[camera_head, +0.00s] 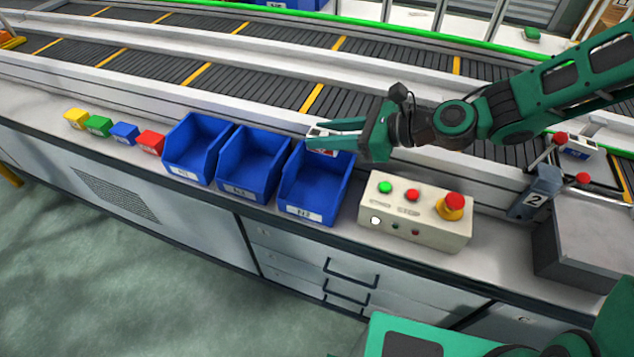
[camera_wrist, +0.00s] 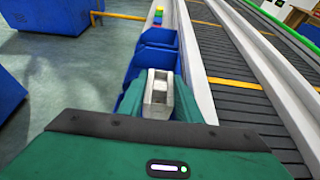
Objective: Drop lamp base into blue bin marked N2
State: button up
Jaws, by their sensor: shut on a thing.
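My gripper (camera_head: 318,140) reaches in from the right and is shut on a small light-coloured piece, apparently the lamp base (camera_head: 319,131). The held piece shows as a pale grey block between the fingers (camera_wrist: 158,98) in the wrist view. The visible inside of the rightmost bin looks empty.
A control box with buttons (camera_head: 415,216) stands right of the bins. Small yellow, green, blue and red blocks (camera_head: 122,132) line the counter at left. A conveyor (camera_head: 250,70) runs behind.

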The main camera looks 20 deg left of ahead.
jog(key=shift+f, duration=0.9)
jog(key=o, duration=1.2)
jog(key=shift+c, duration=0.2)
jog(key=shift+d, duration=0.15)
jog(key=w+v, duration=0.1)
jog(key=v, duration=0.9)
jog(key=shift+s+d, duration=0.25)
jog(key=shift+s, duration=0.2)
